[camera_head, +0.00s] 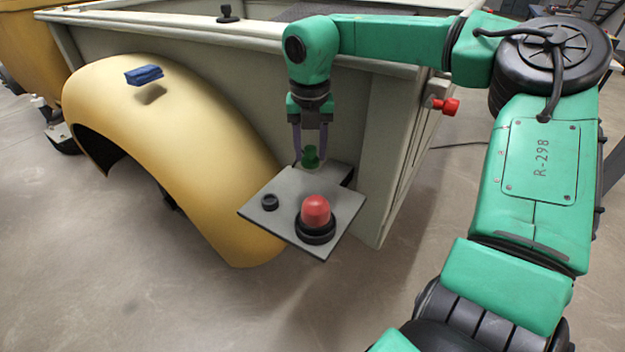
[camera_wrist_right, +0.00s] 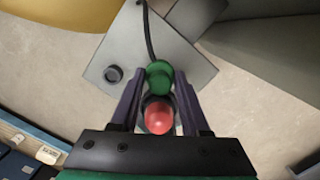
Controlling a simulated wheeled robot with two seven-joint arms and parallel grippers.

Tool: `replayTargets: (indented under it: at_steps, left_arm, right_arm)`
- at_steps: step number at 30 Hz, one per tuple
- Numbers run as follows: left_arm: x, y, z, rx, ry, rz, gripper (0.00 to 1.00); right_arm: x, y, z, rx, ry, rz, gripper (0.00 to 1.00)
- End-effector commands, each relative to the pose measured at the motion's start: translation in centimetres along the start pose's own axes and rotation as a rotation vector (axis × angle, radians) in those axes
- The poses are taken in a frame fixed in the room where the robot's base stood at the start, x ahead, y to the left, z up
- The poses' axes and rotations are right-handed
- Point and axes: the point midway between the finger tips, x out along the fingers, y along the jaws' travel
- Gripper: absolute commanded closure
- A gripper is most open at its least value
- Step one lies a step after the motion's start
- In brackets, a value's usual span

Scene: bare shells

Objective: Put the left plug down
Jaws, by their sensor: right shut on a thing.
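My right gripper (camera_head: 311,148) comes down over the plate on the cart's side and is shut on a green plug (camera_head: 310,158). The plug is just above or at the far part of the grey plate (camera_head: 290,185); I cannot tell if it touches. In the right wrist view, the green plug (camera_wrist_right: 159,76) sits between the fingertips (camera_wrist_right: 159,85), with a dark cable (camera_wrist_right: 149,30) running away from it. A red dome (camera_head: 316,210) in a black ring stands on the plate, nearer than the plug. A small black socket-like ring (camera_head: 269,202) lies to its left. My left gripper is out of view.
A red knob (camera_head: 446,106) sticks out from the cart's right side. The floor in front is clear.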

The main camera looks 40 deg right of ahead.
Motion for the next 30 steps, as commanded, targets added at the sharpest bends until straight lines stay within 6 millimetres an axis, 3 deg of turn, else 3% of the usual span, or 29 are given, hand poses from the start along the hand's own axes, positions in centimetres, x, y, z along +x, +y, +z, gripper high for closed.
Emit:
replayTargets:
  at_steps: [3,12,24,25,27,30]
  left_arm:
    - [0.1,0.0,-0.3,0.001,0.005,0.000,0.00]
    - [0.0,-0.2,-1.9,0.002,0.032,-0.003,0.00]
    - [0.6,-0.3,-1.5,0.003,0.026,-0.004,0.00]
    - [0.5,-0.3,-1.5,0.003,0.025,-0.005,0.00]
    - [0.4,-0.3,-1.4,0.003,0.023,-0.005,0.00]
    - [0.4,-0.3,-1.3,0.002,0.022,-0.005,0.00]
  right_arm:
    - [3.1,0.0,-0.5,-0.001,0.004,0.001,1.00]
    - [8.0,0.0,-1.0,-0.002,0.003,-0.001,1.00]
    - [9.0,0.0,-1.1,-0.001,-0.002,0.001,1.00]
    - [8.8,0.0,-1.1,-0.001,-0.002,0.001,0.43]
    - [8.8,0.0,-1.1,-0.001,-0.001,0.001,0.24]
    - [8.8,0.0,-1.1,-0.001,-0.001,0.001,0.24]
